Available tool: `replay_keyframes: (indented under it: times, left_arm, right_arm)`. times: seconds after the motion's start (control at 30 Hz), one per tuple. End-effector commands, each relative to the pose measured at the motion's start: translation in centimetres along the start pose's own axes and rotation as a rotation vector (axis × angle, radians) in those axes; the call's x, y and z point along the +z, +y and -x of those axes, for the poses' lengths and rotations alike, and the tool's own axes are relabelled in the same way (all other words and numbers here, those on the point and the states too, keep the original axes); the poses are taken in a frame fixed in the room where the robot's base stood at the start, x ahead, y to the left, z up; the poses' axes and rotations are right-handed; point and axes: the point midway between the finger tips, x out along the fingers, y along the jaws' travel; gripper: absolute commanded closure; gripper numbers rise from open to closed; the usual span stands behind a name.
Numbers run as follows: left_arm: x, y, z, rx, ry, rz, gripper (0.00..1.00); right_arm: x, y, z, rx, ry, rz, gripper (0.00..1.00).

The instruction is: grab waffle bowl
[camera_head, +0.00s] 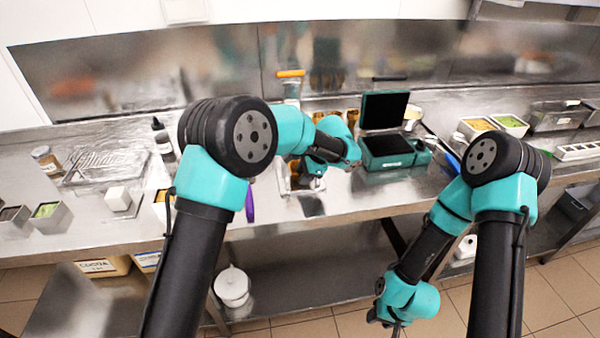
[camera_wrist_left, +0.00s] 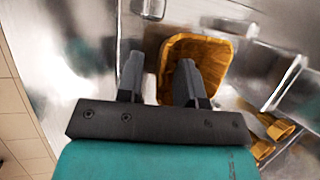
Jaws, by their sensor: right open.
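The waffle bowl (camera_wrist_left: 213,50) is golden brown with a raised rim and shows in the left wrist view, against a shiny metal surface. My left gripper (camera_wrist_left: 160,58) is open above it. The right-hand finger overlaps the inside of the bowl and the left-hand finger is off its left edge, so the bowl's left wall shows between them. I cannot tell whether either finger touches it. In the head view my left gripper (camera_head: 304,184) is over the counter, and the bowl is not clearly visible there. My right gripper (camera_head: 396,328) hangs low in front of the counter, small in view.
More golden waffle pieces (camera_wrist_left: 277,128) lie at the right in the left wrist view. A teal machine with a raised black lid (camera_head: 384,110) stands right of my left gripper. Topping containers (camera_head: 510,124) stand further right. A dark bottle (camera_head: 161,138) stands at left.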

Motion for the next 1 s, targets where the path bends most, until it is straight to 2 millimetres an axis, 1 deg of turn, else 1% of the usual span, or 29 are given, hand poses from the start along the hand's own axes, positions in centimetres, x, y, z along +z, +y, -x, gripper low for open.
replay_keyframes:
  times: [0.47, 0.8, 1.0]
  left_arm:
    - [0.00, -0.02, -0.04, 0.000, 0.000, 0.000, 0.67]
    - [0.01, -0.02, -0.04, 0.000, 0.000, 0.000, 1.00]
    - [0.01, -0.02, -0.04, 0.000, -0.001, 0.001, 1.00]
  right_arm:
    - [0.00, 0.00, 0.00, 0.000, 0.000, 0.000, 0.55]
    - [0.00, 0.00, 0.00, 0.000, 0.000, 0.000, 0.55]
    - [0.00, 0.00, 0.00, 0.000, 0.000, 0.000, 0.55]
